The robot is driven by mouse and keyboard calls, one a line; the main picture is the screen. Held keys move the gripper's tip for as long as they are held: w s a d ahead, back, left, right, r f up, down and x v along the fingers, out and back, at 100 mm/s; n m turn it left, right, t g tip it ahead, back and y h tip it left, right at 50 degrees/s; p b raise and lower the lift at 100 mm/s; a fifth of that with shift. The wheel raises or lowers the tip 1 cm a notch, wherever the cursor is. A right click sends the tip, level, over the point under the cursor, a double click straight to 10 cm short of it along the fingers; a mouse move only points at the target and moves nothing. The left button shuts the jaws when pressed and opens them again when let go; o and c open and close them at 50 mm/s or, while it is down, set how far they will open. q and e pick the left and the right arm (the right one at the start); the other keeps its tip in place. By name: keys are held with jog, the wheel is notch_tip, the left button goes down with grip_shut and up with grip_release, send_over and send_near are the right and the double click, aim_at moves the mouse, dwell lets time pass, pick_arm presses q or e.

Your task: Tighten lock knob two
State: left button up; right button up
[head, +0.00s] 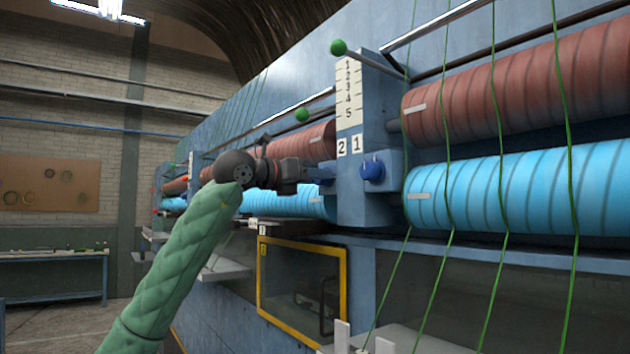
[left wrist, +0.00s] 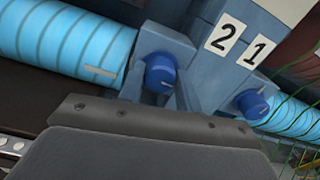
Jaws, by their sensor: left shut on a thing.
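Lock knob two is the blue round knob (left wrist: 160,72) under the "2" label in the left wrist view. It sits on a blue-grey bracket, and a pale mark shows on its face. In the head view my left gripper (head: 312,175) reaches in from the left to the side of the post below the "2" label and mostly hides this knob. The left gripper is shut on knob two; its fingertips are not clear in the wrist view. Lock knob one (head: 373,171) is blue, under the "1" label, and also shows in the left wrist view (left wrist: 251,104). My right gripper is not in view.
Green cords (head: 497,150) hang in front at the right. A yellow-framed window (head: 345,290) is below. The floor at the left is open.

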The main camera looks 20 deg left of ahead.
pick_arm(q)
jog(key=n+b, duration=0.8)
jog(key=n, duration=1)
jog(key=shift+a+r+b, duration=0.1)
jog(key=shift+r+b, duration=0.05)
jog(key=shift+b, duration=0.25)
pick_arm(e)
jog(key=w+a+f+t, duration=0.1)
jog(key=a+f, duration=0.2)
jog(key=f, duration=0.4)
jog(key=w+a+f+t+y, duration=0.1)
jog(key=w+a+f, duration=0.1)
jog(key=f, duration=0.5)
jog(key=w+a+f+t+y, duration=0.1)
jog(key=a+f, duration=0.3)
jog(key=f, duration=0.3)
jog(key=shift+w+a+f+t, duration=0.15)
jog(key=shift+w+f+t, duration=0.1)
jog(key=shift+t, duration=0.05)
pick_arm(q)
jog(key=o, duration=1)
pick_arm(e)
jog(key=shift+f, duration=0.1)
